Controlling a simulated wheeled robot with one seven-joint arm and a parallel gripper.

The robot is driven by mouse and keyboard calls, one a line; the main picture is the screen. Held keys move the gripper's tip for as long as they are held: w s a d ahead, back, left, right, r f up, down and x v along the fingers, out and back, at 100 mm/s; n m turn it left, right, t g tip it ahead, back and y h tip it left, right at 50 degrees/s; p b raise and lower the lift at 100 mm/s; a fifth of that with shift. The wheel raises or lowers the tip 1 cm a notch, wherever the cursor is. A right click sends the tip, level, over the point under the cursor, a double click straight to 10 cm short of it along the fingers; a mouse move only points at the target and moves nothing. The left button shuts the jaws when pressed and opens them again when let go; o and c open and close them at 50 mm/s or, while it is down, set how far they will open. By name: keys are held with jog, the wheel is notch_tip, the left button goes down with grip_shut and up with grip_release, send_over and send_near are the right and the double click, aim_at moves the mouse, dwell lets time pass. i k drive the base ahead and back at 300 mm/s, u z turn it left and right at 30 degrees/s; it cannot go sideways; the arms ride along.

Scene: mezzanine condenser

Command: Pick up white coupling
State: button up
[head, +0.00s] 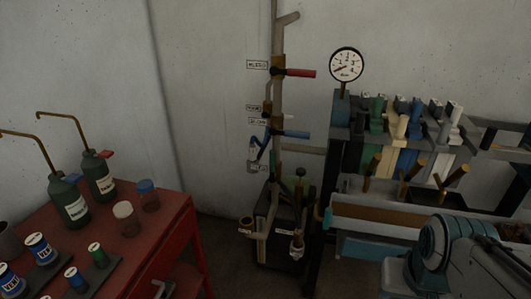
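No part is plainly marked as the white coupling. My arm shows at the bottom right, in front of the rack's lower part. My gripper's fingertips cannot be made out, and nothing is seen touching the white pieces.
A round gauge (346,64) tops the rack's left end. A pipe stand with a red-handled valve (300,73) and a blue-handled valve (296,134) rises left of it. A red cart (165,225) at left holds bottles, jars and cans. Bare floor shows between cart and stand.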

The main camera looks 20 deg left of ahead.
aim_at(251, 148)
jog(key=k, duration=0.45)
jog(key=u, duration=0.95)
jog(key=i, duration=1.8)
jog(key=z, duration=0.6)
jog(key=i, duration=0.5)
jog(key=u, duration=0.05)
